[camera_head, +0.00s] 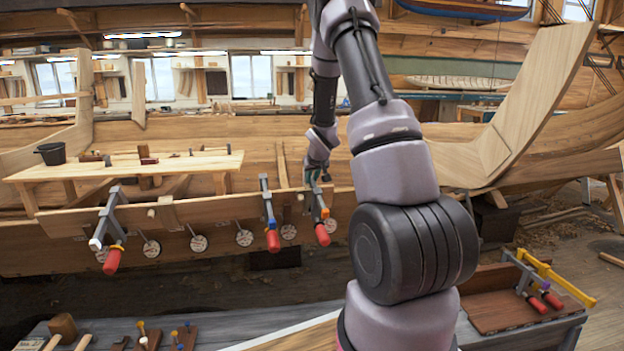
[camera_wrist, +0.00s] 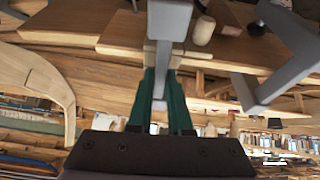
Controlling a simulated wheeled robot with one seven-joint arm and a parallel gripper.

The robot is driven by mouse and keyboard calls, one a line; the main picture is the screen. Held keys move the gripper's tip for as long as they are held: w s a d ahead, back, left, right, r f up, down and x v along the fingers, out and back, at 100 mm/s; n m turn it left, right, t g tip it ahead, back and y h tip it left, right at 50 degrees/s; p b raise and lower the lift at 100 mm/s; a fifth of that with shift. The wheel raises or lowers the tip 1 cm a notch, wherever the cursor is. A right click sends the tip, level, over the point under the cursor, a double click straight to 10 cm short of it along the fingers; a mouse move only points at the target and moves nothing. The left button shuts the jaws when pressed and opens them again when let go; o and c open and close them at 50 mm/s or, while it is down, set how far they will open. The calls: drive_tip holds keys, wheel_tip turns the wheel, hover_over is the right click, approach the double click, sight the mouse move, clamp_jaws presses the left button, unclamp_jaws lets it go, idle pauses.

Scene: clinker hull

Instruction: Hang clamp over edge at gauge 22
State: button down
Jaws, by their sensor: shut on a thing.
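My gripper (camera_head: 317,180) is at the upper edge of the hull plank (camera_head: 230,208), with its green fingers (camera_wrist: 161,100) closed on the grey bar of a clamp (camera_wrist: 168,22). This clamp (camera_head: 320,212), with its red handle downward, is upright in front of the plank in the head view. I cannot tell whether its hook rests on the edge. Another red-handled clamp (camera_head: 268,212) hangs just to its left; a grey clamp frame (camera_wrist: 283,50) shows at right in the wrist view. Round gauges (camera_head: 244,238) line the plank; their numbers are too small to read.
A third clamp (camera_head: 109,228) sits on the plank at the far left. A wooden bench (camera_head: 130,168) with a black bucket (camera_head: 50,153) stands behind. More clamps (camera_head: 538,290) lie on a tray at lower right. Plank edge between the left clamps is free.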

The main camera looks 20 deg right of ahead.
drive_tip(key=shift+w+f, duration=0.1)
drive_tip(key=shift+s, duration=0.2)
idle(0.5)
drive_tip(key=c, duration=0.8)
unclamp_jaws()
drive_tip(key=shift+o, duration=0.2)
drive_tip(key=shift+f, duration=0.1)
drive_tip(key=shift+s+f, duration=0.1)
drive_tip(key=v, duration=1.1)
